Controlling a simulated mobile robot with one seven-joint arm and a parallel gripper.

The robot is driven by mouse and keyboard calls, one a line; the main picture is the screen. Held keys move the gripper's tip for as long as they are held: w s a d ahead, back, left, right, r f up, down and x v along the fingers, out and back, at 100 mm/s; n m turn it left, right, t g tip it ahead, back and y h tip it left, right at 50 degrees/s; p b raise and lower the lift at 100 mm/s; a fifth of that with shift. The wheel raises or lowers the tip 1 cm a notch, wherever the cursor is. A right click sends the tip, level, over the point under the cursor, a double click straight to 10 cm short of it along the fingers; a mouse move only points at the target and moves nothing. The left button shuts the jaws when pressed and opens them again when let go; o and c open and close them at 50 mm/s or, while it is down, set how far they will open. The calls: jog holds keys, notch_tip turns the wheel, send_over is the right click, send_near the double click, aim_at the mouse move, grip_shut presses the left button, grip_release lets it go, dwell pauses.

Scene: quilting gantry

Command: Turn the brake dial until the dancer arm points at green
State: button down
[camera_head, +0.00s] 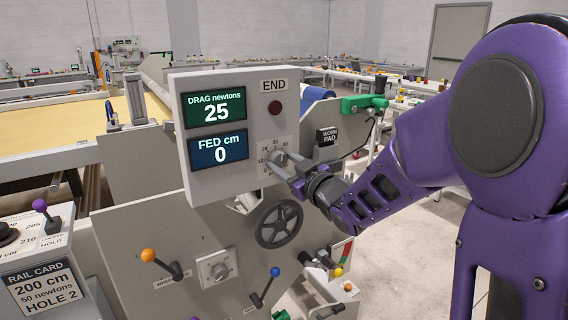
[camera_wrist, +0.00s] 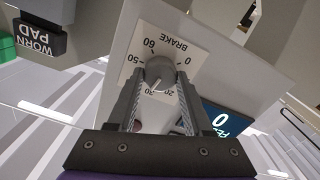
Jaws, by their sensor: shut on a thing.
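The brake dial (camera_wrist: 160,71) is a grey round knob on a white plate marked BRAKE, numbered from 0 to 60. Its white pointer line lies between 20 and 30. My gripper (camera_wrist: 158,80) is shut on the knob, one finger on each side. In the head view my gripper (camera_head: 279,166) reaches the dial plate (camera_head: 267,150) from the right, and its fingers hide most of the knob. A small coloured scale (camera_head: 342,250) with red and green shows low on the right of the machine. I cannot tell where the dancer arm points.
The display panel (camera_head: 231,182) reads DRAG 25 newtons and FED 0 cm. The rail card (camera_head: 41,289) reads 200 cm, 50 newtons, HOLE 2. A black handwheel (camera_head: 279,224) sits below the panel.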

jog(key=shift+r+m, duration=0.1)
jog(key=shift+m, duration=1.1)
jog(key=shift+c, duration=1.5)
grip_release()
